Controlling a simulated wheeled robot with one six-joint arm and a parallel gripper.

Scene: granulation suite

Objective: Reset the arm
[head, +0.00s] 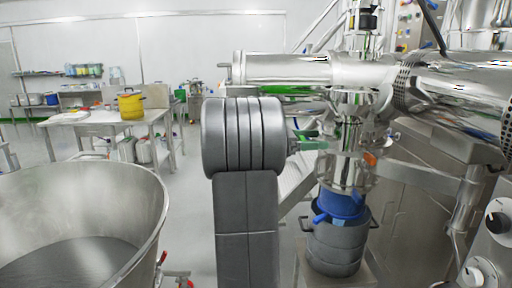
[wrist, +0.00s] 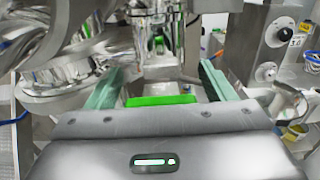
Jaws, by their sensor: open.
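My gripper (wrist: 160,76) shows in the wrist view as two pale green fingers spread wide apart above a grey metal palm. Nothing is held between them. A bright green piece (wrist: 160,100) shows in the gap beyond the palm; I cannot tell how far off it is. In the head view my grey arm stands upright in the middle, in front of the steel machine (head: 290,70). Most of the gripper is hidden there behind the arm; a small green part shows just right of the arm, close to the machine.
A large steel bowl (head: 150,190) stands at the left front. A grey pot (head: 335,248) with a blue part (head: 340,203) above it stands under the machine. A steel table (head: 92,117) with a yellow pot (head: 130,104) is at the back left. Floor between is open.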

